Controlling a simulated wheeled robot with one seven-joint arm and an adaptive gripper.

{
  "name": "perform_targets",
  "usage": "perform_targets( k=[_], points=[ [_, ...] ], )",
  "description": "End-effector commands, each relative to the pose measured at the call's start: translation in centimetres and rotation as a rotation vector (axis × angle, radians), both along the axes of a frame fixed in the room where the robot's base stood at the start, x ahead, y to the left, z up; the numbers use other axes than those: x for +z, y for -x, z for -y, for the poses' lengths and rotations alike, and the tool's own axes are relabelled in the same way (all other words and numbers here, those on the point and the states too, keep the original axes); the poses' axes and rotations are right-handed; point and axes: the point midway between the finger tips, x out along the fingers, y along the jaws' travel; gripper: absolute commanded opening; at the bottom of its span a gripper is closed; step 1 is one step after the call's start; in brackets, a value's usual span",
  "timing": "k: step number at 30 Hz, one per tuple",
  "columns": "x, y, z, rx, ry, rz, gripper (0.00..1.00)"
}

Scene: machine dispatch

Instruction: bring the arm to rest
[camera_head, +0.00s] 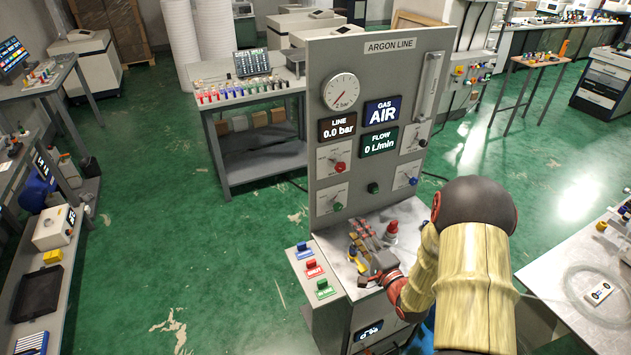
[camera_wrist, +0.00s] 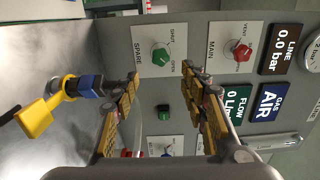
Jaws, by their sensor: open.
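My gripper (camera_head: 363,238) is over the grey ledge of the argon line panel (camera_head: 325,115), at the end of my raised arm. In the wrist view my gripper (camera_wrist: 165,76) has its two yellow-padded fingers spread wide, with nothing between them. Beyond the fingers are the panel face, a green spare knob (camera_wrist: 161,53) and a red main knob (camera_wrist: 241,51). A yellow-handled fitting with a blue collar (camera_wrist: 90,85) is left of the fingers; I cannot tell whether it touches one.
The panel displays read LINE 0.0 bar (camera_head: 337,127), GAS AIR (camera_head: 382,110) and FLOW 0 L/min (camera_head: 379,143). A red-topped fitting (camera_head: 391,230) stands on the ledge. Blue, red and green blocks (camera_head: 313,268) sit at its left. A white table (camera_head: 585,285) is right of my arm.

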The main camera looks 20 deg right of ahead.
Motion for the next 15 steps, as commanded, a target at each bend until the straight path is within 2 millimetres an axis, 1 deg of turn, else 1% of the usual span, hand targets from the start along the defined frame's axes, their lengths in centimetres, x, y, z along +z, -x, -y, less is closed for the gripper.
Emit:
perform_targets(
  k=[4, 7, 11, 12, 15],
  points=[
    [0.1, -0.2, 0.0, 0.000, 0.009, -0.004, 0.44],
    [0.7, -1.0, -0.1, -0.002, 0.073, -0.033, 0.44],
    [2.6, -3.0, -0.2, -0.013, 0.266, -0.125, 0.44],
    [3.4, -3.6, -0.3, -0.015, 0.341, -0.164, 0.44],
    [5.7, -4.4, -0.7, -0.020, 0.524, -0.264, 0.44]
  ],
)
